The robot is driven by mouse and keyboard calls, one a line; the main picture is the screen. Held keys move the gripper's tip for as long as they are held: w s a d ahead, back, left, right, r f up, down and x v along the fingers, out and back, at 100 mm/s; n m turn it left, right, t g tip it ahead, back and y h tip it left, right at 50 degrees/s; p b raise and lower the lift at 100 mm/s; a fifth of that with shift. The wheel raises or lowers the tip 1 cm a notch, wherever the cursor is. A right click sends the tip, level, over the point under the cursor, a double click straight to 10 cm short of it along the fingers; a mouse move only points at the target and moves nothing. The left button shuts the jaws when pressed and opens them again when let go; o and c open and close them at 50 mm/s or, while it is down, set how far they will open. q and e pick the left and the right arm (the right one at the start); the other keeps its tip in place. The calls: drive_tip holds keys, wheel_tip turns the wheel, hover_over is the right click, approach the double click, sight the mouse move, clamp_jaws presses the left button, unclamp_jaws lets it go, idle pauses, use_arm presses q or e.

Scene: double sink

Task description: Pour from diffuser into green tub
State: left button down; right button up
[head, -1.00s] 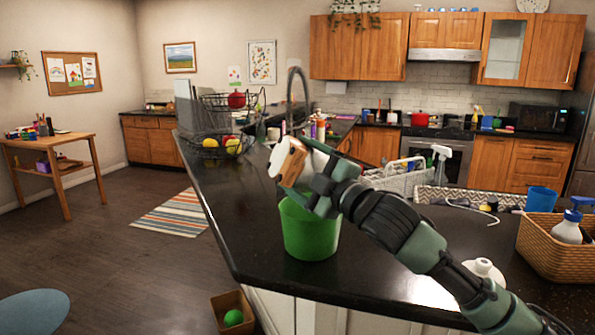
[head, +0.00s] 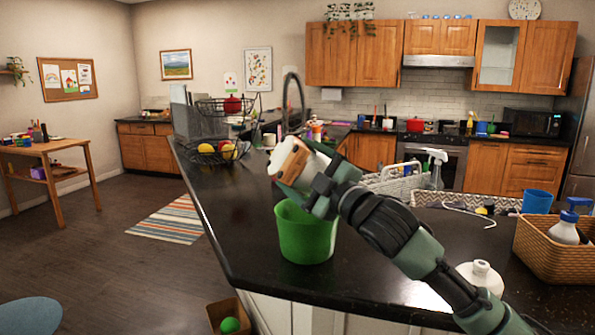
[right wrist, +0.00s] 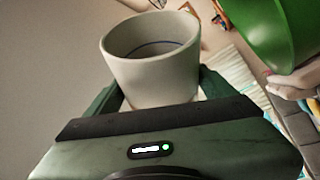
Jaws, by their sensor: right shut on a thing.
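The green tub (head: 305,236) stands upright on the dark counter near its front edge. My right gripper (head: 312,180) is shut on the diffuser (head: 291,158), a white cylinder with a wood-coloured part, and holds it tilted above the tub. In the right wrist view the diffuser (right wrist: 150,75) sits between the fingers (right wrist: 160,98), with an open, hollow end showing. The green tub (right wrist: 275,30) also shows at the top right of that view. Whether anything is coming out of the diffuser cannot be told. My left gripper is not in view.
A wicker basket (head: 548,250) with bottles stands on the counter at right, with a white bottle (head: 480,276) beside my arm. A grey caddy (head: 392,180) and the faucet (head: 290,90) are behind. The counter left of the tub is clear.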

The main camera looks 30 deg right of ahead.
sight(285, 155)
drive_tip(key=shift+r, duration=0.15)
drive_tip(key=shift+a+r+p, duration=0.1)
drive_tip(key=shift+a+p, duration=0.05)
drive_tip(key=shift+p, duration=0.2)
drive_tip(key=n+p, duration=0.1)
drive_tip(key=p, duration=0.1)
drive_tip(key=a+n+g+p, duration=0.1)
drive_tip(key=n+p, duration=0.1)
drive_tip(key=a+n+p, duration=0.1)
drive_tip(key=n+p, duration=0.1)
drive_tip(key=p, duration=0.1)
drive_tip(key=shift+w+a+f+g+y, duration=0.2)
drive_tip(key=shift+w+g+y, duration=0.1)
drive_tip(key=shift+y, duration=0.1)
drive_tip(key=shift+a+f+n+p, duration=0.2)
drive_tip(key=shift+f+n+p, duration=0.1)
drive_tip(key=shift+p, duration=0.1)
wheel_tip(285, 155, up, 3)
drive_tip(key=n+g+p, duration=0.1)
drive_tip(key=n+p, duration=0.2)
drive_tip(key=p, duration=0.7)
drive_tip(key=shift+n+g+p, duration=0.4)
drive_tip(key=shift+n+p, duration=0.3)
drive_tip(key=shift+p, duration=0.55)
